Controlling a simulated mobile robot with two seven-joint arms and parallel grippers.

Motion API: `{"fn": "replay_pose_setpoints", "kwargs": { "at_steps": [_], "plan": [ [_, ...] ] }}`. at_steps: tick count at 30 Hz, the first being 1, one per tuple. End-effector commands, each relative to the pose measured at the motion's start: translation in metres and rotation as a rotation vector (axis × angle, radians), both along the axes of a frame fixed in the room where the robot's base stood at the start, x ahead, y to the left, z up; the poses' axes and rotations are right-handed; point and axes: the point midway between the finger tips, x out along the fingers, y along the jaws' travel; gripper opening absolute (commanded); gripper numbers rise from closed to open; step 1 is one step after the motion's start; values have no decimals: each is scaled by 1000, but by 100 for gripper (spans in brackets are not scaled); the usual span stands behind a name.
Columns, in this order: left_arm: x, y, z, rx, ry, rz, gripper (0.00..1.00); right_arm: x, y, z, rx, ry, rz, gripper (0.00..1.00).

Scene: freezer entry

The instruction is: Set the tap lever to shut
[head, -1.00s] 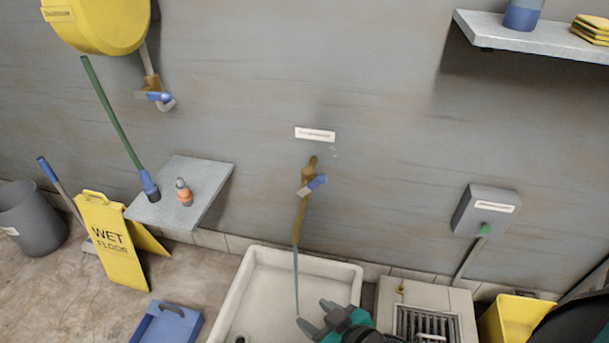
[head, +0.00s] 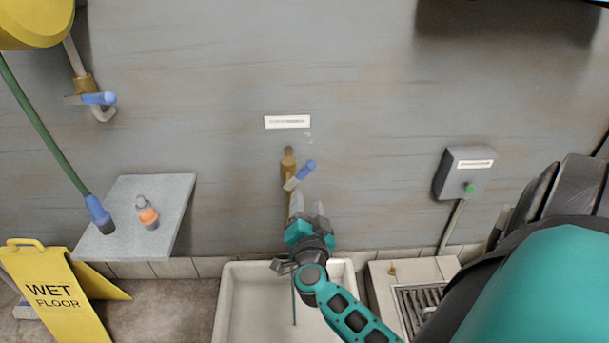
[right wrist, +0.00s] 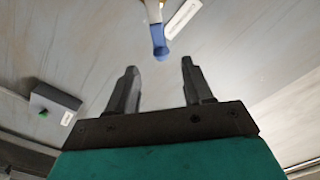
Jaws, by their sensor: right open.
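The brass tap (head: 288,165) is on the grey wall above the white sink (head: 228,308). A thin bluish stream (head: 294,308) shows below the tap, running down into the sink. My right gripper (head: 308,204) is open and empty, just below the lever in the head view and hiding the tap's lower part. In the right wrist view the lever's rounded blue end (right wrist: 160,50) is just beyond the gap between the fingertips (right wrist: 159,67); I see no contact. My left gripper is not in view.
A second blue-levered tap (head: 98,99) is on the wall at left, by the yellow reel (head: 35,22). A shelf (head: 175,195) holds a small orange-banded bottle (head: 148,215). A grey box with a green button (head: 468,170) is at right. A yellow wet-floor sign (head: 60,295) stands lower left.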

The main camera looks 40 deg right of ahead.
Motion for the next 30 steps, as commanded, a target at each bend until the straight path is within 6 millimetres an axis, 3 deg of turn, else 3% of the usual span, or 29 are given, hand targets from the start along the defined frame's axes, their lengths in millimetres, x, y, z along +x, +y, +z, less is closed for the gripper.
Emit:
{"fn": "replay_pose_setpoints", "kwargs": {
  "at_steps": [5,18,30],
  "plan": [
    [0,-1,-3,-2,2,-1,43,15,-14,-1,4,-3,-8,51],
    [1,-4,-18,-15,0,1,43,81,-70,-1,3,-3,-6,51],
    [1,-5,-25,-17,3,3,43,97,-83,0,4,-2,-4,51]
  ]
}}
